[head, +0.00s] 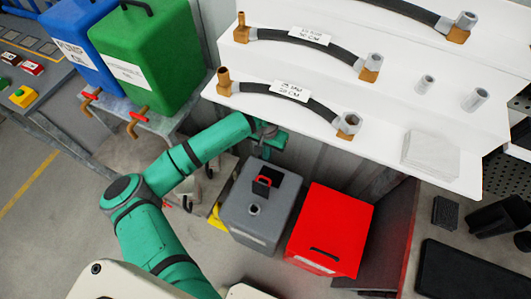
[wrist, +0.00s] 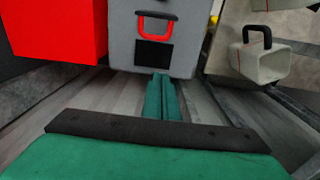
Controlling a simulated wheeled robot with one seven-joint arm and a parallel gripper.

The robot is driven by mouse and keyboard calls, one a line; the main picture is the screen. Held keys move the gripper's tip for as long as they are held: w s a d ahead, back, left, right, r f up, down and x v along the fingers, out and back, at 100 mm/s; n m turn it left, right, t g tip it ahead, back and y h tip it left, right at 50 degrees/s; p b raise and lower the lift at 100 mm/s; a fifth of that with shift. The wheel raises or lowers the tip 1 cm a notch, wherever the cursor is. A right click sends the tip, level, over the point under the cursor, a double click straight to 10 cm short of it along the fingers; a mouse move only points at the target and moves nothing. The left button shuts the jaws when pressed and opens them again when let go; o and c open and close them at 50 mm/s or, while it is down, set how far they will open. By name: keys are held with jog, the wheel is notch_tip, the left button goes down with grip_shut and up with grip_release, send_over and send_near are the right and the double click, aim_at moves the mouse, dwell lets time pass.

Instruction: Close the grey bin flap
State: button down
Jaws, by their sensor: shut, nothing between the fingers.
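The grey bin (head: 250,222) stands on the floor below the white shelf, left of the red bin. On its top are a red handle (head: 272,181) with black beside it and a small round fitting (head: 253,209). The wrist view shows the grey bin (wrist: 187,55) at the top middle, with its red handle (wrist: 155,28) above a black square (wrist: 153,52). I cannot tell how far the flap is open. My gripper (wrist: 161,82) is shut and empty, its green fingertips near the bin's edge in that view. Whether they touch is unclear.
The red bin (head: 330,230) stands close on the right. The white shelf (head: 390,155) with hoses overhangs behind. Green (head: 150,60) and blue (head: 72,40) tanks stand at the left. A pale box with a black handle (wrist: 258,60) shows in the wrist view.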

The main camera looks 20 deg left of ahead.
aim_at(263, 186)
jog(key=s+f, duration=0.3)
jog(key=f, duration=0.2)
jog(key=shift+s+f, duration=0.2)
jog(key=shift+s, duration=0.15)
dwell(0.5)
